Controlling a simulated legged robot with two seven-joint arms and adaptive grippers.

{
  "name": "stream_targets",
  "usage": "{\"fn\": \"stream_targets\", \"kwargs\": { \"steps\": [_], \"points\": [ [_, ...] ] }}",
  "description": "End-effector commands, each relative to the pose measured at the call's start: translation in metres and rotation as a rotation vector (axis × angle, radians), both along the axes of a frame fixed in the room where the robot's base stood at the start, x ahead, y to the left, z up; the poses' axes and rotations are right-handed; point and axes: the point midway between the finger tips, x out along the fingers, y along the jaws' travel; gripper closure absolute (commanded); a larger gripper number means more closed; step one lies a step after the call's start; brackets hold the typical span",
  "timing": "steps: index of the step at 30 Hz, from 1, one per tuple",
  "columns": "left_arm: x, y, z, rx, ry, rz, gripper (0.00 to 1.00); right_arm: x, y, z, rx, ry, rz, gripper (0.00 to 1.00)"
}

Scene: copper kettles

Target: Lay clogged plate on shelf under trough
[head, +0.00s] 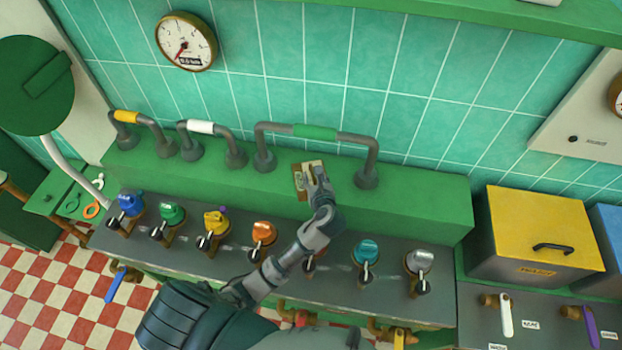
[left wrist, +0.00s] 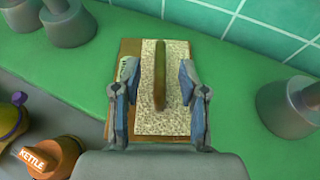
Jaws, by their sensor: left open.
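A flat plate with a speckled pale face (left wrist: 178,56) and a brown upright handle (left wrist: 159,75) lies on a brown board or backing (left wrist: 126,46) on the green ledge (head: 430,200). My left gripper (left wrist: 158,72) is open above the plate, one finger on each side of the handle, with gaps between. In the head view my left gripper (head: 316,180) reaches over the counter to the plate (head: 298,181), covering much of it. I cannot make out a shelf under a trough. My right gripper is not in view.
Grey pipe handles with yellow, white and green (head: 315,131) bands stand along the ledge, close around the plate. Several coloured valves, such as the orange one (head: 263,232), line the grey counter (head: 390,300). A yellow-lidded box (head: 535,225) stands at right.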

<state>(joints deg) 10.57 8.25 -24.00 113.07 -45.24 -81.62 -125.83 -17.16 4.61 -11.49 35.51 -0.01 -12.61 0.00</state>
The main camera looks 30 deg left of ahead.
Motion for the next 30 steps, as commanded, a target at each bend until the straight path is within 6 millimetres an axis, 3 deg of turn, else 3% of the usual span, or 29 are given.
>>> {"fn": "stream_targets", "kwargs": {
  "steps": [12, 20, 25, 30],
  "points": [
    [0.038, 0.029, -0.02, 0.002, 0.0, 0.001, 0.57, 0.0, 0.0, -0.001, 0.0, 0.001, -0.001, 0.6],
    [0.04, 0.031, -0.021, 0.002, 0.0, 0.001, 0.57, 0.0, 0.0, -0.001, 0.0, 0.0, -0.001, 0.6],
    [0.04, 0.031, -0.021, 0.002, 0.0, 0.001, 0.97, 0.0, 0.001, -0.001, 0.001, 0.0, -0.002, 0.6],
    [0.04, 0.031, -0.021, 0.001, 0.001, 0.001, 1.0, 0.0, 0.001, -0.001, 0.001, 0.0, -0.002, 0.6]
  ]
}}
